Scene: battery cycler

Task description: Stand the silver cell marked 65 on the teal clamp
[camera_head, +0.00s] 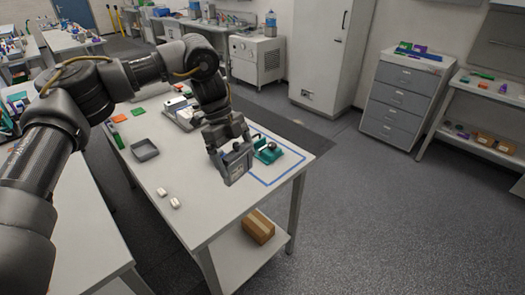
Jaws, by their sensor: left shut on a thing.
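The teal clamp (268,152) stands on the white table inside a blue taped outline, with a dark part on it. My left gripper (236,172) hangs over the table just left of and in front of the clamp, pointing down. It is shut on a flat grey silver cell (238,164), held upright, apart from the clamp as far as I can see. The marking on the cell is too small to read. My right gripper is out of view.
A grey tray (144,150) and two small white items (168,198) lie on the white table (205,225). Orange and green pieces lie farther back. A cardboard box (258,227) sits on the lower shelf. A grey drawer unit (400,104) stands across the open floor.

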